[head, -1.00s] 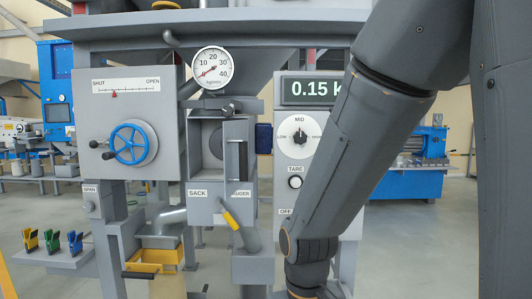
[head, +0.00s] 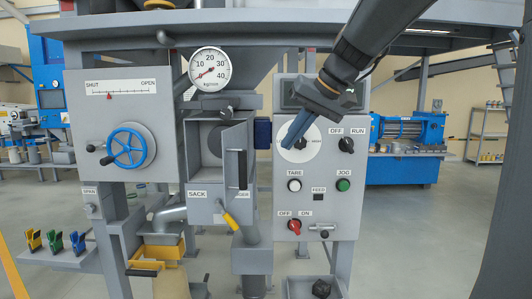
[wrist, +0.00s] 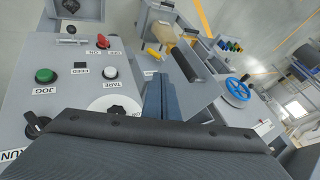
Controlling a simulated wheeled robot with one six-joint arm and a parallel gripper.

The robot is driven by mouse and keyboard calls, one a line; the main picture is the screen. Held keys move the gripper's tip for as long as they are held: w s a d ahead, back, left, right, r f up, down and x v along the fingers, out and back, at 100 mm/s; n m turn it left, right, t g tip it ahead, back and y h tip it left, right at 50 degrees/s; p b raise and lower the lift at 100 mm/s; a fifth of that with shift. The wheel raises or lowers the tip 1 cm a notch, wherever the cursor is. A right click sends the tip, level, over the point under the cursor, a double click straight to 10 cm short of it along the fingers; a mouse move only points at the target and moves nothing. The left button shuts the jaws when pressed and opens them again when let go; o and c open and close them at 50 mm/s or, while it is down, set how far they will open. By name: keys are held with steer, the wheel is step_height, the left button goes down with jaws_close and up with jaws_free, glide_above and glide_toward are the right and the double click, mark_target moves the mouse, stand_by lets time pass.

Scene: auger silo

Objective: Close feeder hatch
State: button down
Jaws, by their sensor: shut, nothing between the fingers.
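The feeder hatch (head: 234,155) is a grey door with a dark vertical bar handle (head: 242,170). My gripper (head: 292,143) has blue fingers, shut and empty. In the head view it is in front of the white dial, right of the hatch and apart from it. The fingers also show in the wrist view (wrist: 160,98).
The control panel (head: 330,205) with knobs and buttons stands right of the hatch. A yellow-tipped lever (head: 230,220) sticks out below the hatch. A blue handwheel (head: 128,146) is at left and a round gauge (head: 210,67) above. Open floor lies at right.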

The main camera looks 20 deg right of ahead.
mark_target(246, 161)
steer(key=w+a+f+p, duration=0.4)
steer(key=w+a+f, duration=0.2)
steer(key=a+f, duration=0.1)
steer(key=shift+f, duration=0.45)
steer(key=shift+w, duration=0.1)
